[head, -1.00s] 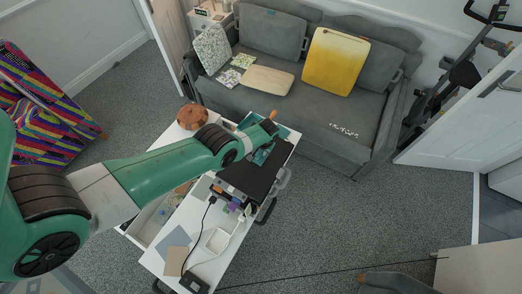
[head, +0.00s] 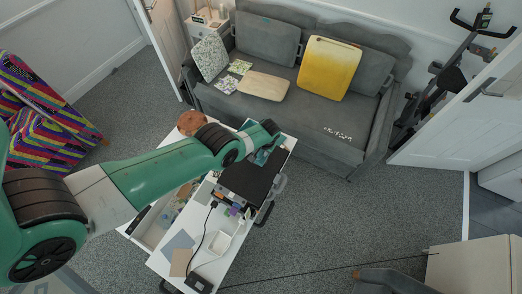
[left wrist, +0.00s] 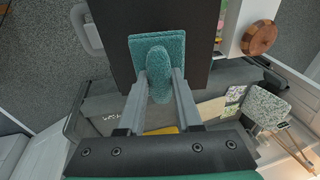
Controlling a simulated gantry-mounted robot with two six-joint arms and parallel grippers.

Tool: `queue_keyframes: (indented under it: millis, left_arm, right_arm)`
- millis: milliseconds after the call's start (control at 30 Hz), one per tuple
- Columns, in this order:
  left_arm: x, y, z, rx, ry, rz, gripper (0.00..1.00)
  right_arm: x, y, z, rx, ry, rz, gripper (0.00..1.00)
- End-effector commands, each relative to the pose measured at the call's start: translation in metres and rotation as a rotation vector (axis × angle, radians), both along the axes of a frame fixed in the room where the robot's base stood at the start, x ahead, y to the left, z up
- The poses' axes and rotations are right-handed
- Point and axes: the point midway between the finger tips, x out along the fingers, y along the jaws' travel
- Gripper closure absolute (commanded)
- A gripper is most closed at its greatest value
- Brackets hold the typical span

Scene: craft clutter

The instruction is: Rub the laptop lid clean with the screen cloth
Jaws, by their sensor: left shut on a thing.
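The laptop lid (head: 250,181) is a dark, flat panel on the white table. It also fills the top of the left wrist view (left wrist: 190,22). The screen cloth (left wrist: 146,46) is teal and folded, with a raised part pinched between my left gripper's fingers (left wrist: 160,88). The cloth's flat part lies over the lid's edge area in that view; I cannot tell whether it touches. In the head view my left gripper (head: 262,157) is over the far end of the lid, partly hidden by my wrist. My right gripper is not in view.
A round wooden object (head: 191,123) stands at the table's far left. A white tray (head: 221,243), a cable and a black box (head: 197,283) lie on the near part of the white table (head: 238,262). A grey sofa (head: 290,122) stands behind. Grey carpet is open to the right.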

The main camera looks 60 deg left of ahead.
Motion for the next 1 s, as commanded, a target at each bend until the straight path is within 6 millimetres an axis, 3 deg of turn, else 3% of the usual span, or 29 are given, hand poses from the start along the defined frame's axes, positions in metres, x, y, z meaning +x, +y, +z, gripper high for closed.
queue_keyframes:
  millis: [267,733,1000]
  left_arm:
    - [-0.001,0.001,-0.006,0.000,0.000,0.000,1.00]
    - [-0.006,0.008,-0.055,0.001,-0.001,0.001,1.00]
    - [-0.007,0.009,-0.060,0.001,-0.001,0.000,1.00]
  right_arm:
    - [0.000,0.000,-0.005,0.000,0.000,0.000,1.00]
    - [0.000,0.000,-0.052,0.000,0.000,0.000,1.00]
    - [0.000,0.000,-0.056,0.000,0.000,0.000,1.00]
